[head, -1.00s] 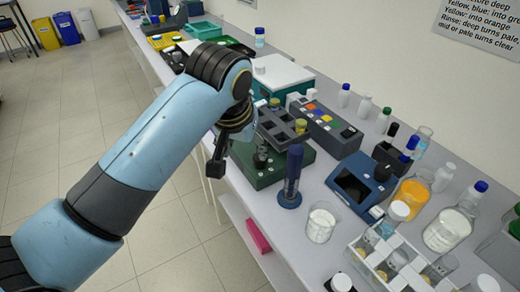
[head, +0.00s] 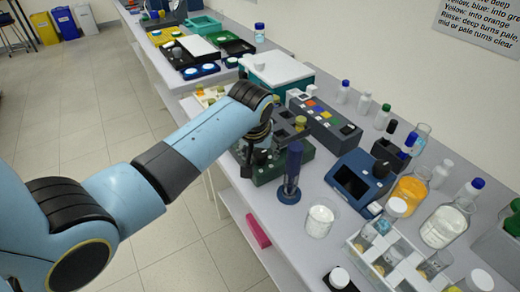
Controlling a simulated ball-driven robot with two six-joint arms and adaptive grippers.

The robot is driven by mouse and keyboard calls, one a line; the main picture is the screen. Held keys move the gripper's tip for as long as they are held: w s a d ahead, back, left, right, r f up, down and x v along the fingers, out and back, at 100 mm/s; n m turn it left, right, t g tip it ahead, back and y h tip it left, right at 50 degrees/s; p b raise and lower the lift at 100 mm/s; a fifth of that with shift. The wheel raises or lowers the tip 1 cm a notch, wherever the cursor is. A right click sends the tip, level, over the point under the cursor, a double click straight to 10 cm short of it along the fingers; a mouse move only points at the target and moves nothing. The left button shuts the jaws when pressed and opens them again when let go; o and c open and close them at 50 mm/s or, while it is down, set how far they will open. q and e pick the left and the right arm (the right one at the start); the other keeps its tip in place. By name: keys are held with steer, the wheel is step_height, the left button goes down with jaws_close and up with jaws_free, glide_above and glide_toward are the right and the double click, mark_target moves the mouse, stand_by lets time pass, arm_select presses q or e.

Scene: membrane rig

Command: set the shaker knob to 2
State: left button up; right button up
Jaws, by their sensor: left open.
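My left gripper (head: 253,158) hangs pointing down at the near-left part of a dark green base (head: 298,166) in the middle of the bench. Its fingers are dark and small here, and it is open. I take the green base to be the shaker, but its label cannot be read. A grey block with wells (head: 284,131) shows behind it, partly covered by my arm. The shaker knob cannot be made out; the gripper covers the area where a small dark round part stood earlier. Whether the fingers touch anything is unclear. My right gripper is not in view.
A blue upright tube (head: 292,172) stands close right of the green base. A beaker (head: 320,218), a blue device with a screen (head: 358,182) and a vial rack (head: 398,262) are further right. A grey box with coloured buttons (head: 325,122) and bottles line the back.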

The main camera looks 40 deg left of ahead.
arm_select(q)
steer(key=shift+c, duration=0.2)
steer(key=c, duration=1.1)
steer(key=shift+m, duration=0.3)
steer(key=m+h, duration=0.1)
steer(key=m, duration=0.1)
steer(key=m+h, duration=0.1)
steer(key=m, duration=0.2)
steer(key=shift+a+m+t, duration=0.15)
steer(key=shift+m+t, duration=0.15)
steer(key=m+h, duration=0.1)
steer(key=m, duration=0.2)
steer(key=m+g+h, duration=0.1)
steer(key=m, duration=0.1)
steer(key=shift+a+m, duration=0.1)
steer(key=shift+m, duration=0.3)
steer(key=o, duration=1.1)
